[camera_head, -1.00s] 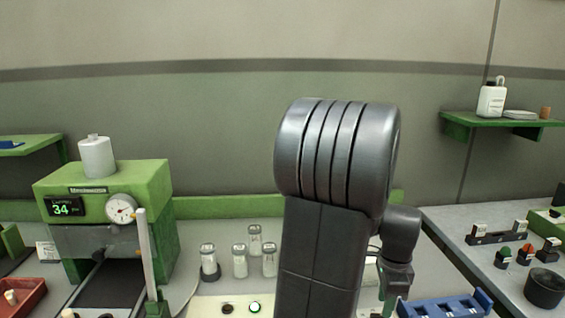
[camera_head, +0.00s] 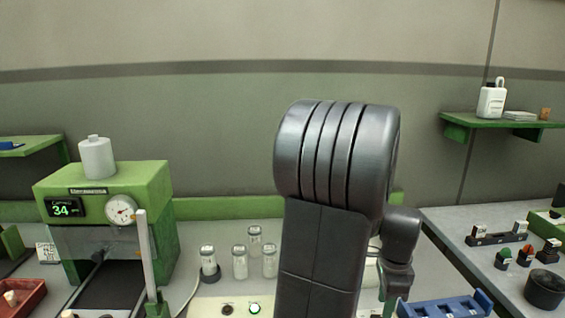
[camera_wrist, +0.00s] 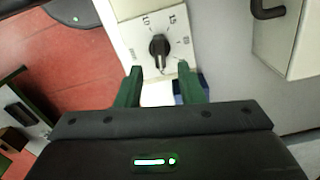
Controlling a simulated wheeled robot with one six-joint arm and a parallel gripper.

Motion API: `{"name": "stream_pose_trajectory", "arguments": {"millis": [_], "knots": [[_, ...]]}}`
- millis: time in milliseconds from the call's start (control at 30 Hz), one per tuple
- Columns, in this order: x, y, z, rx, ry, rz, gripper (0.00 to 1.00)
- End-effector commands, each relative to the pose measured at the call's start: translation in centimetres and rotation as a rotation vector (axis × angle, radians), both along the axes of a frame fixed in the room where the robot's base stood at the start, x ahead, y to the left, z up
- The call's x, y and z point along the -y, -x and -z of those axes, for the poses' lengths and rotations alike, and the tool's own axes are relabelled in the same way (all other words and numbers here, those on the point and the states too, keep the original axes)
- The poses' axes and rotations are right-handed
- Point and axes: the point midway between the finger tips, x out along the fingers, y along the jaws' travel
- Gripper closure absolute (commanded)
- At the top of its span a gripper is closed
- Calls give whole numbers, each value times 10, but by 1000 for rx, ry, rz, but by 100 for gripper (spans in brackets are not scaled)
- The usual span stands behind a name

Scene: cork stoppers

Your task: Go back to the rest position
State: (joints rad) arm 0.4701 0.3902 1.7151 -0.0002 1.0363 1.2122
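My gripper (camera_wrist: 158,82) shows in the wrist view with its two green fingers apart and nothing between the tips. A black rotary knob (camera_wrist: 159,46) on a white dial plate (camera_wrist: 135,38) with printed marks is seen just past the fingertips. I cannot tell how far the fingers are from it. In the head view my arm stands upright in the middle and hides part of the bench; the fingers do not show clearly there.
A green machine (camera_head: 105,205) reading 34 with a dial gauge stands at left. Several capped glass vials (camera_head: 240,262) stand beside my arm. A blue rack (camera_head: 445,308) lies at lower right. A side bench (camera_head: 480,262) holds small parts and a black cup (camera_head: 544,288).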

Motion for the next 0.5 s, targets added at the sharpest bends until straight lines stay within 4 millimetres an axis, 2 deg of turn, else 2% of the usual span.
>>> {"name": "stream_pose_trajectory", "arguments": {"millis": [33, 200, 500], "knots": [[-1, 1, 12, -6, -3, 0, 65], [0, 1, 42, -3, -1, -10, 65], [0, -2, 39, 0, 0, -270, 65]]}}
